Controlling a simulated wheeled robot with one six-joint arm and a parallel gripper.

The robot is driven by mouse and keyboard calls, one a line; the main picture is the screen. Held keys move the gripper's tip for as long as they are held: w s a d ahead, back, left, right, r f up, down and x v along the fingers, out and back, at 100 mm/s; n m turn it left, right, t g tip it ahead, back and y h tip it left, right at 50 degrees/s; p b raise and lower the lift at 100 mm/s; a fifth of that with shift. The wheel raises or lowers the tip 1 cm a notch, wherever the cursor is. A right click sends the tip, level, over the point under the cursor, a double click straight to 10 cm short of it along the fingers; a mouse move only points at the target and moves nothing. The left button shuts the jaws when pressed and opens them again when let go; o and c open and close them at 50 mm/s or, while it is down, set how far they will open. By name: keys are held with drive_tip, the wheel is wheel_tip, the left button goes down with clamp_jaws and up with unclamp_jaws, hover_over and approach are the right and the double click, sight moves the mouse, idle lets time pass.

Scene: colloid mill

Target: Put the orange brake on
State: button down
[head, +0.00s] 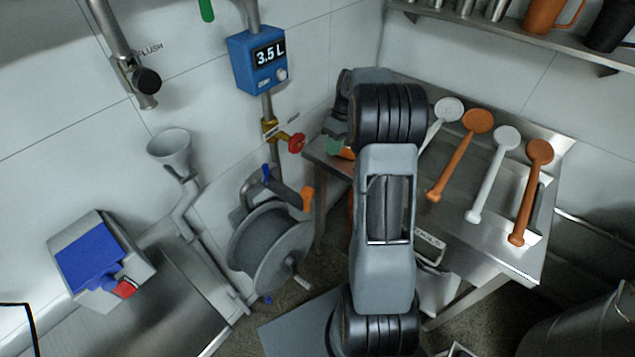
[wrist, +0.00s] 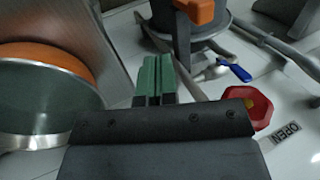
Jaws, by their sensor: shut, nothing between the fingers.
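The orange brake (head: 308,198) is a small block-like piece at the upper right of the grey hose reel (head: 270,250) in the head view. In the wrist view the orange piece (wrist: 197,10) shows at the top edge, partly cut off, on a dark grey arm above the reel. My gripper (wrist: 155,78) has green fingertips pressed together with nothing between them. It is apart from the brake, which lies beyond and to the right of the tips in the wrist view. In the head view only a bit of green tip (head: 333,147) shows beside my arm.
A red valve knob (wrist: 247,107) with an OPEN label and a blue lever (wrist: 235,70) are right of the fingers. A steel pot with an orange band (wrist: 45,95) is at left. The steel table (head: 480,245) holds several ladles. A blue meter (head: 257,60) hangs on the wall.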

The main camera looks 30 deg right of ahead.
sight(308, 201)
drive_tip(key=s+a+f+p, duration=0.2)
drive_tip(key=s+a+f, duration=0.1)
drive_tip(key=a+f, duration=0.4)
drive_tip(key=shift+f, duration=0.9)
drive_tip(key=shift+s, duration=0.1)
